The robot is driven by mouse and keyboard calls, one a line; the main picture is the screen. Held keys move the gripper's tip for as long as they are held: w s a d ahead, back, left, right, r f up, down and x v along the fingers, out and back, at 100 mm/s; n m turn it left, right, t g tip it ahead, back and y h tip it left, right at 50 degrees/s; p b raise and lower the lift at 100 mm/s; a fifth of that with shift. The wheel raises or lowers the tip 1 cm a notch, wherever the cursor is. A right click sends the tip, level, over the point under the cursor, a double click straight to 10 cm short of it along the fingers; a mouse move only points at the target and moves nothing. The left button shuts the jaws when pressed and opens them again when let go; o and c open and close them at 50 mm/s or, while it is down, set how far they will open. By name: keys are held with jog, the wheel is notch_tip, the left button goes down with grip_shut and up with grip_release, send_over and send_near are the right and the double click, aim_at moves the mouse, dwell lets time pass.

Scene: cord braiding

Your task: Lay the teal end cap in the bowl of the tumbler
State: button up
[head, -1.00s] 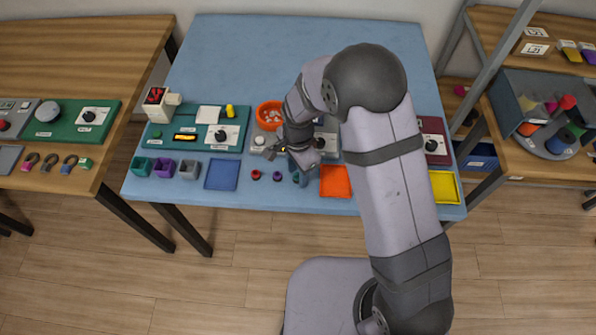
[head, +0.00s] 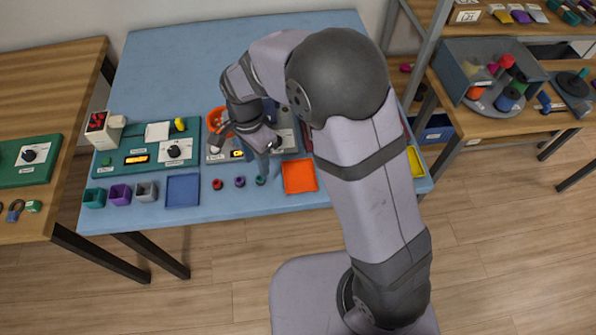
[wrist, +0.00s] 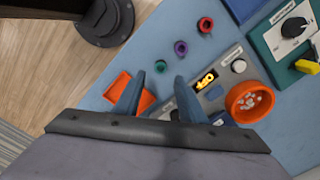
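The teal end cap (head: 261,181) stands on the blue table at the right end of a short row of caps. In the wrist view the teal end cap (wrist: 160,66) shows just beyond and between my fingertips, apart from them. My gripper (wrist: 160,79) is open and empty. In the head view my gripper (head: 263,161) is over the table just behind the cap, partly hidden by my arm. The tumbler's orange bowl (head: 214,117) is behind and left of it, partly covered by my wrist. The wrist view shows the bowl (wrist: 235,104) holding pale pieces.
A purple cap (head: 240,182) and a red cap (head: 217,184) stand left of the teal one. An orange tray (head: 299,177) lies to its right, a blue tray (head: 183,190) farther left. The tumbler's grey panel has a lit display (wrist: 206,79).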

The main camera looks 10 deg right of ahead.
jog(key=s+d+r+n, duration=0.1)
jog(key=s+d+n, duration=0.4)
jog(key=d, duration=0.4)
jog(key=s+d+r+n, duration=0.2)
jog(key=s+d+n, duration=0.3)
jog(key=s+d, duration=0.3)
jog(key=shift+s+d+r, duration=0.2)
jog(key=shift+s+d, duration=0.1)
jog(key=shift+d, duration=0.15)
jog(key=shift+o, duration=0.7)
jog(key=shift+s+d+n, duration=0.25)
jog(key=shift+s+n, duration=0.15)
jog(key=shift+s, duration=0.05)
